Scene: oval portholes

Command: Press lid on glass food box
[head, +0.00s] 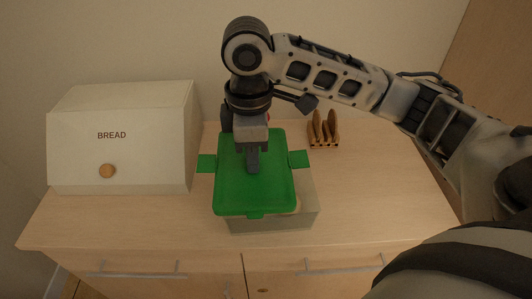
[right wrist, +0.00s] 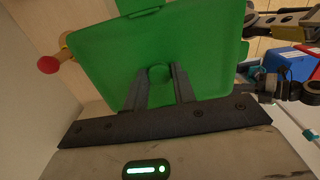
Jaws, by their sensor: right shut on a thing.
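My right gripper (head: 253,170) is shut on the green lid (head: 230,195), at the small round knob in the lid's middle. The knob (right wrist: 159,73) shows between the fingers in the right wrist view. The lid has side flaps that stick out. The clear glass food box (head: 272,224) stands on the cabinet top, under and partly behind the lid. The box shows past the lid's right and front edges, so the lid is not lined up with it in this view. The gap between them is hard to judge.
A white bread box (head: 120,140) with a round wooden knob stands on the left of the cabinet top (head: 370,190). A wooden rack (head: 323,130) with brown upright pieces stands behind, to the right. A red-ended object (right wrist: 48,65) is near the lid. The right side is clear.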

